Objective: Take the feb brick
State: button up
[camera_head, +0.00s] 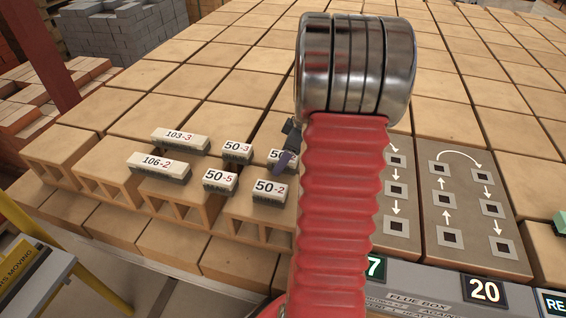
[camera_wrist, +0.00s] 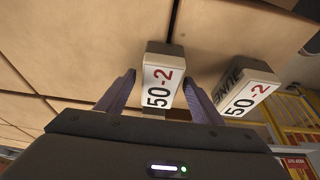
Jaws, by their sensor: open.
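In the wrist view, a small brick with a white face reading 50-2 (camera_wrist: 160,82) lies between the two fingers of my gripper (camera_wrist: 161,77). The fingers are apart, with one on each side of it; I cannot tell whether they touch it. In the head view, my gripper (camera_head: 288,150) is mostly behind my red arm, beside a partly covered brick marked 50 (camera_head: 274,154). A 50-2 brick (camera_head: 270,191) is nearer. No "feb" lettering is legible.
Other labelled bricks sit left on the tan hollow blocks: 103-3 (camera_head: 180,141), 106-2 (camera_head: 159,165), 50-3 (camera_head: 237,151) and 50-5 (camera_head: 220,181). Arrow-marked panels (camera_head: 470,205) lie to the right. A yellow rail (camera_head: 50,245) stands at the lower left.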

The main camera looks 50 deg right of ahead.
jog(key=shift+c, duration=0.2)
jog(key=c, duration=1.4)
